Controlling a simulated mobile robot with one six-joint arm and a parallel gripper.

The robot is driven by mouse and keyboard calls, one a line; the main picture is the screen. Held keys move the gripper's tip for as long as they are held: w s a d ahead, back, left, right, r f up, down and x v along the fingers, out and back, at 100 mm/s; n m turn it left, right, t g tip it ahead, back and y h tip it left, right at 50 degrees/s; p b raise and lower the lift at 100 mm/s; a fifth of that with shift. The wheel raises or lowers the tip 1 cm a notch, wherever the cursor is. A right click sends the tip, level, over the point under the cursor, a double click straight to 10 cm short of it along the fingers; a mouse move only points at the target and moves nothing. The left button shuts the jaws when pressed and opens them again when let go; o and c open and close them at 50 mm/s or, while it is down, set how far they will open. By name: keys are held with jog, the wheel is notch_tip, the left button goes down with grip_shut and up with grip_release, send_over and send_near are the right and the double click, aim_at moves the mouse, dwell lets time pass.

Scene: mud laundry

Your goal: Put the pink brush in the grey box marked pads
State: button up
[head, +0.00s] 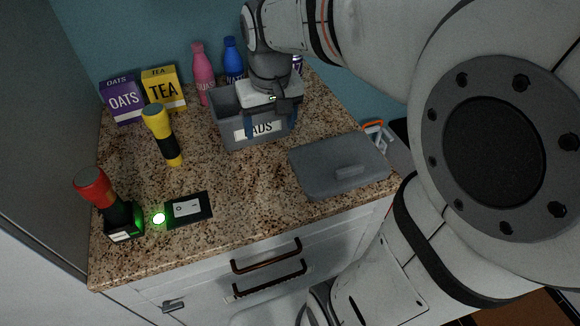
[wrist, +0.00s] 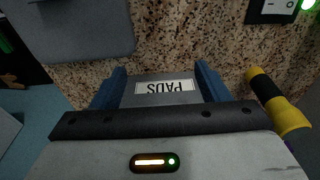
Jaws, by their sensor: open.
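The grey box (head: 226,127) marked PADS stands open-topped at the back middle of the counter. Its label also shows upside down in the wrist view (wrist: 165,87). My gripper (head: 271,120) is over the box, its two blue fingers apart in front of the label in the head view. The wrist view also shows the open fingers (wrist: 160,85), with the box's label between them and nothing held. I see no pink brush in either view. Most of the box's inside is hidden by my gripper.
A grey lid (head: 330,172) lies right of the box. OATS (head: 122,101) and TEA (head: 164,90) boxes, a pink bottle (head: 202,68) and a blue bottle (head: 233,59) stand behind.

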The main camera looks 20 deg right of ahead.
jog(key=s+f+t, duration=0.1)
jog(key=s+f, duration=0.3)
jog(key=s, duration=0.7)
jog(key=shift+d+f, duration=0.2)
jog(key=shift+d, duration=0.05)
dwell(0.5)
